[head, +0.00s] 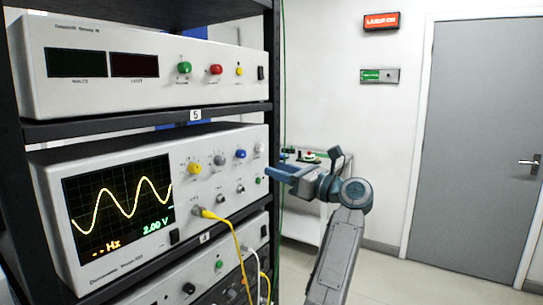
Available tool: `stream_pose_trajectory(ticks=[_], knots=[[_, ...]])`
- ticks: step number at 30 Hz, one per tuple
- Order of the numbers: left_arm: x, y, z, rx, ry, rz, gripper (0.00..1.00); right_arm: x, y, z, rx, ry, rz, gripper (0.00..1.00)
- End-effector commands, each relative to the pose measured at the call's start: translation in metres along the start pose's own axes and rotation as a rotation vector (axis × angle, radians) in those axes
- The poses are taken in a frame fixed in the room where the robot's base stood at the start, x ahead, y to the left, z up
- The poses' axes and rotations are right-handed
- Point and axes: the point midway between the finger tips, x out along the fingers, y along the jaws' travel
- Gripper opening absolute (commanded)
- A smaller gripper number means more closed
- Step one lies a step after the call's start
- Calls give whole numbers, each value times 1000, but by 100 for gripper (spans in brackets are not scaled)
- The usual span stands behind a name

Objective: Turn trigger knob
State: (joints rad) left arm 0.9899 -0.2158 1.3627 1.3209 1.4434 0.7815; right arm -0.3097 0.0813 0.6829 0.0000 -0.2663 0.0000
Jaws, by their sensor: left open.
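The oscilloscope (112,155) sits on the middle shelf, its lit screen showing a yellow sine wave, "2.00 V" and "-- Hz". Its panel carries a yellow knob (194,168), a grey knob (219,160), a blue knob (240,154) and smaller controls below. The labels are too small to read, so I cannot tell which knob is the trigger. My left gripper (276,174) is open, at the right edge of the panel and pointing left towards it. It appears to the right of and a little below the blue knob, apart from it. My right gripper is out of view.
Another instrument (140,68) with green, red and yellow knobs stands on the shelf above. A yellow cable (236,238) hangs from the oscilloscope's lower socket, past the unit below. The dark rack post (273,110) stands beside my gripper. A trolley is behind; floor to the right is clear.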

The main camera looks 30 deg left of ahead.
Motion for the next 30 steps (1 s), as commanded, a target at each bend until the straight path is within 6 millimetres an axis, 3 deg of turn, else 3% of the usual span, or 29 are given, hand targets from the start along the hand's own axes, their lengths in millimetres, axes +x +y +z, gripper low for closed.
stream_pose_trajectory(ticks=[1,3,7,11,22,30], knots=[[0,6,15,-65,53,10,42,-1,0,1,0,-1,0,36],[0,12,25,-121,108,19,42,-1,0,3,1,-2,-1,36],[2,16,32,-163,149,27,42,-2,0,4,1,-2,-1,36],[16,17,31,-162,150,29,42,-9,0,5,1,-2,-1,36],[84,18,22,-160,146,29,42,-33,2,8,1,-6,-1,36],[105,18,16,-159,147,27,42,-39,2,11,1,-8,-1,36]])
